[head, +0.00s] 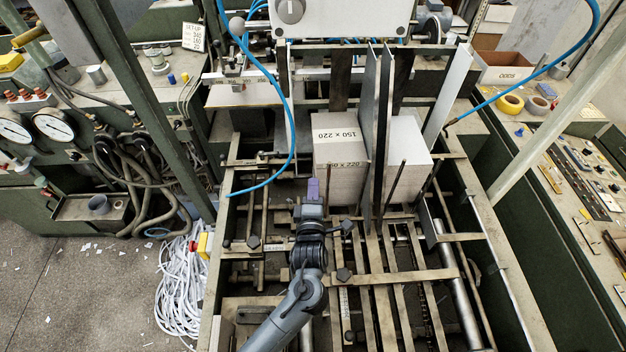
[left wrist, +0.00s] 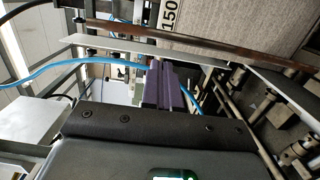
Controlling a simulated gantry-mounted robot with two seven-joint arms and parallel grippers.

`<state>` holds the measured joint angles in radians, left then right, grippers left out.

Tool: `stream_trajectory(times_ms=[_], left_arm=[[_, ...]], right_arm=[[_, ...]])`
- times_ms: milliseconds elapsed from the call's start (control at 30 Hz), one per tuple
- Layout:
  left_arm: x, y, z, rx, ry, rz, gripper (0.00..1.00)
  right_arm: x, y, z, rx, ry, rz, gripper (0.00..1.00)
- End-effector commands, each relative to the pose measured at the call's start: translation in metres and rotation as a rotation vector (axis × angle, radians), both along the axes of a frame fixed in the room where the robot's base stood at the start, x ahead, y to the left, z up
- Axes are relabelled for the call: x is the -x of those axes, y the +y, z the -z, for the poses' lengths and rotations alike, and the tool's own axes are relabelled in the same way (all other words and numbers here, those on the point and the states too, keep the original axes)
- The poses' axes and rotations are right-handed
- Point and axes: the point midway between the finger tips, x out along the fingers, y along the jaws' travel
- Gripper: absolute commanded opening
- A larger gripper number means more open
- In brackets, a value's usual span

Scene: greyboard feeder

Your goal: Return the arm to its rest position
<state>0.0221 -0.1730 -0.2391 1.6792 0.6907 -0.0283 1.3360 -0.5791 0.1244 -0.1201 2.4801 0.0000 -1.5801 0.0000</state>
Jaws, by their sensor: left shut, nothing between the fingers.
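My left gripper (head: 312,190) is in the middle of the head view, above the slatted bed of the feeder. Its purple fingers are shut with nothing between them. The fingers also show in the left wrist view (left wrist: 163,88), pressed together. A greyboard stack (head: 340,158) marked 150 x 220 stands just beyond and to the right of the fingertips. They look apart from it, though the gap is hard to judge. My left arm reaches up from the bottom of the head view. My right gripper is not in view.
A second stack (head: 405,150) stands right of upright metal plates (head: 376,130). A blue hose (head: 268,75) loops down left of the stacks. Thin upright rods and a steel roller (head: 458,285) lie to the right. Machine frames flank both sides. A white cable heap (head: 180,290) lies on the floor.

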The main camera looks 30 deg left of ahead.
Motion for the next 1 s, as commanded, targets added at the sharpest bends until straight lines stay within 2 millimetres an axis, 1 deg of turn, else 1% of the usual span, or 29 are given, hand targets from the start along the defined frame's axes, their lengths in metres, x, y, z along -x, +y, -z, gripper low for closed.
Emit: stream_trajectory(times_ms=[100,267,367,467,533,633,700,767,867,967,1000], left_arm=[[0.013,-0.006,0.002,0.0,0.001,0.0,0.0],[0.023,-0.01,0.002,0.0,0.005,-0.001,0.0],[0.033,-0.009,0.009,-0.006,0.033,-0.001,0.0],[0.051,0.001,0.024,-0.029,0.084,-0.005,0.0],[0.07,0.014,0.027,-0.051,0.112,-0.01,0.0],[0.097,0.03,0.02,-0.076,0.162,0.027,0.0],[0.118,0.036,0.016,-0.115,0.267,0.101,0.0],[0.133,0.033,0.015,-0.17,0.375,0.185,0.0],[0.159,0.024,0.011,-0.3,0.561,0.346,0.0],[0.189,0.011,0.004,-0.475,0.754,0.545,0.0],[0.202,0.006,0.001,-0.555,0.825,0.631,0.0]], right_arm=[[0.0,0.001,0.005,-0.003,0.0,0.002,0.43],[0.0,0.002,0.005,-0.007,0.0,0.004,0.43],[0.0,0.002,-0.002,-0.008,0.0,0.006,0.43],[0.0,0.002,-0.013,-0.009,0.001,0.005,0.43],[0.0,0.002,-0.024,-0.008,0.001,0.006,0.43],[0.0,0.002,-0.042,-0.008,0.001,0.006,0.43],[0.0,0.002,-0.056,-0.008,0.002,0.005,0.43],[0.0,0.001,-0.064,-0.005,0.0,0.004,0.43],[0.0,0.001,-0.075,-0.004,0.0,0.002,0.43],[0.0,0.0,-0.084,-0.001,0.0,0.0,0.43],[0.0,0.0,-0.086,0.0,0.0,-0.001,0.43]])
